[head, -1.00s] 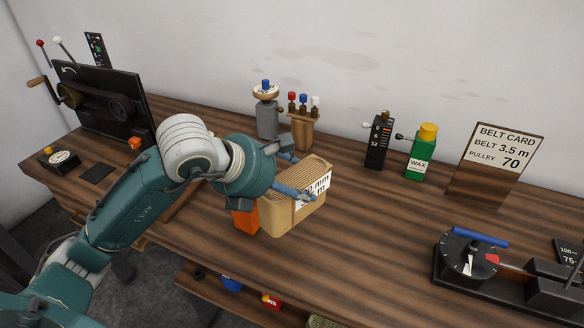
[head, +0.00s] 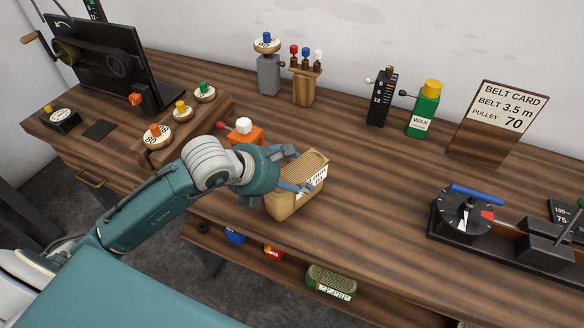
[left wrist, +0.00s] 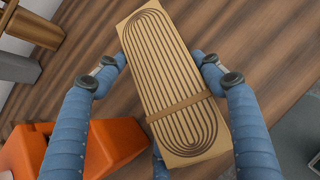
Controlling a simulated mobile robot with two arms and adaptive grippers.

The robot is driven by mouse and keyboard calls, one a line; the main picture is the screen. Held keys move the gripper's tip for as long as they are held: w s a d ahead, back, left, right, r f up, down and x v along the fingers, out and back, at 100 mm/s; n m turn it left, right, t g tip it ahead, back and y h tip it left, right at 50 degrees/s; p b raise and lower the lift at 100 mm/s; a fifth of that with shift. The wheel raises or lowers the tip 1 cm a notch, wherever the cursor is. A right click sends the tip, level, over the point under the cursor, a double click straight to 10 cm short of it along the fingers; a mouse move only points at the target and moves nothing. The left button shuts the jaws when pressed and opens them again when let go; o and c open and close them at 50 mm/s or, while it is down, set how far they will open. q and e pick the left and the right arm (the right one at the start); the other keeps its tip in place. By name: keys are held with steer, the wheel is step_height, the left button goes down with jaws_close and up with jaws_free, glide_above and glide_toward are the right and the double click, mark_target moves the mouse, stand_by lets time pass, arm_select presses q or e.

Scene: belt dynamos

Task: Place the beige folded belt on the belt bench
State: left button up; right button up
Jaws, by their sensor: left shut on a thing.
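The beige folded belt (head: 290,202) is a block-shaped bundle with dark looped lines on top, a band across it and a printed white label on one side. My left gripper (head: 297,171) is shut on it, one finger on each side. The left wrist view shows the belt (left wrist: 172,85) between the two blue fingers (left wrist: 160,62). The belt is upright near the front edge of the brown wooden belt bench (head: 375,190). I cannot tell whether its underside touches the bench top. My right gripper is not in view.
An orange block (head: 243,135) with red and white knobs stands left of the belt. A wooden rack (head: 165,143) of round pieces is further left. The belt card (head: 497,118) and a dial device (head: 465,213) are at right.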

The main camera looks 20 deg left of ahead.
arm_select(q)
steer(key=shift+w+r, duration=0.1)
steer(key=shift+r, duration=0.05)
steer(key=o, duration=1.9)
steer(key=shift+f, duration=0.2)
steer(key=shift+o, duration=0.2)
steer(key=shift+s, duration=0.2)
steer(key=shift+r, duration=0.15)
steer(key=b+v, duration=0.2)
steer(key=v, duration=0.7)
steer(key=shift+s, duration=0.1)
steer(key=shift+s+a+r+p, duration=0.15)
steer(key=shift+s+r+p, duration=0.15)
steer(key=shift+r+p, duration=0.5)
steer(key=shift+s+a+r+p, duration=0.25)
steer(key=shift+s+p, duration=0.3)
steer(key=shift+p, duration=0.2)
